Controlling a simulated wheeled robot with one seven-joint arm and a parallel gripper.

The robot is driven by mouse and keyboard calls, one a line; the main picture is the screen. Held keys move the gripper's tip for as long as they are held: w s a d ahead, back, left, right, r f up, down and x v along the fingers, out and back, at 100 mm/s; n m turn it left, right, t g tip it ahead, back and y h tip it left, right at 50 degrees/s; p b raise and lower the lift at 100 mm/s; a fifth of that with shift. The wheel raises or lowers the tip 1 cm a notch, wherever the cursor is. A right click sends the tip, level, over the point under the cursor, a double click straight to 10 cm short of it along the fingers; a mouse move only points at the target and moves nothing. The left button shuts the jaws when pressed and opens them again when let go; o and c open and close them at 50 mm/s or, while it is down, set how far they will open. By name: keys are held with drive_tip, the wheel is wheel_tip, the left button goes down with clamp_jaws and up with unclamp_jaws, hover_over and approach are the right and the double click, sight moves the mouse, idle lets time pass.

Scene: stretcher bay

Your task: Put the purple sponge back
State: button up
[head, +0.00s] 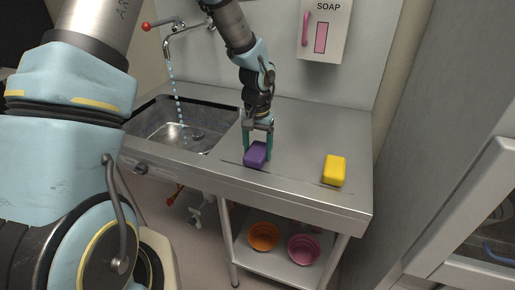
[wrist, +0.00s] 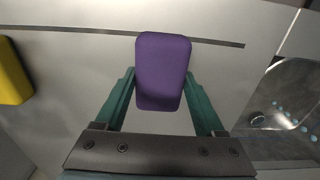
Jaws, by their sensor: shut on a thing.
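The purple sponge (head: 255,154) is at the middle of the steel counter, between the fingers of my gripper (head: 257,147). In the wrist view the purple sponge (wrist: 162,70) sits upright in the picture between the two green fingers of my gripper (wrist: 161,95), which are shut on it. I cannot tell whether its underside touches the counter or hangs just above it. A thin dark line on the counter runs behind the sponge in the wrist view.
A yellow sponge (head: 334,170) lies on the counter (head: 300,125) to the right. The sink (head: 170,125), with running water, is at the left. An orange bowl (head: 263,236) and a pink bowl (head: 304,248) stand on the lower shelf. A soap dispenser (head: 325,30) hangs on the wall.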

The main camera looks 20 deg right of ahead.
sight(257, 148)
drive_tip(key=shift+f, duration=0.15)
drive_tip(key=o, duration=1.2)
drive_tip(key=shift+c, duration=0.2)
wheel_tip(257, 148, up, 12)
drive_tip(key=b, duration=0.3)
drive_tip(key=s+a+f+n, duration=0.1)
drive_tip(key=s+a+n, duration=0.1)
drive_tip(key=a, duration=1.3)
drive_tip(key=s+a+n+t, duration=0.1)
drive_tip(key=a+n, duration=0.4)
drive_tip(key=a, duration=1)
drive_tip(key=shift+s+a+f+t, duration=0.3)
drive_tip(key=shift+s+f, duration=0.1)
drive_tip(key=shift+s, duration=0.25)
